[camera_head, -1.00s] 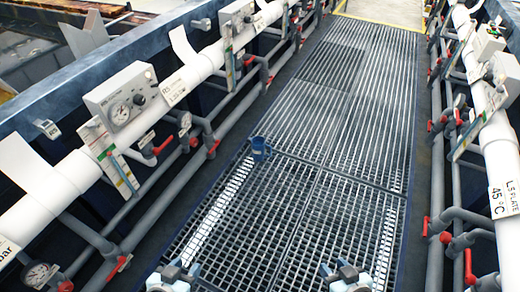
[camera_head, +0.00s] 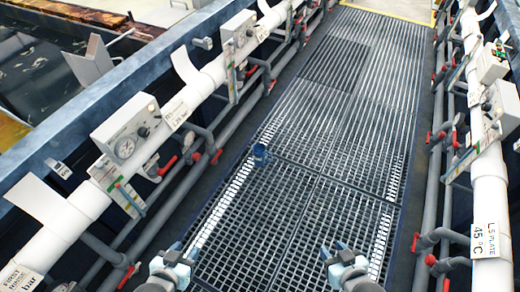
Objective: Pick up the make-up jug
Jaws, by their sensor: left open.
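The make-up jug (camera_head: 260,152) is a small dark blue jug. It stands on the grated walkway in the middle of the view, near the walkway's left edge. My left gripper (camera_head: 183,248) is at the bottom, left of centre, open and empty, well short of the jug. My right gripper (camera_head: 336,248) is at the bottom, right of centre. Its fingers look apart with nothing between them, and it is also well away from the jug.
The grated walkway (camera_head: 290,225) runs ahead, clear apart from the jug. White pipes with gauge boxes (camera_head: 127,130) and red-handled valves line the left side. A similar pipe (camera_head: 490,195) labelled 45 °C lines the right. Open tanks (camera_head: 50,80) lie beyond the left wall.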

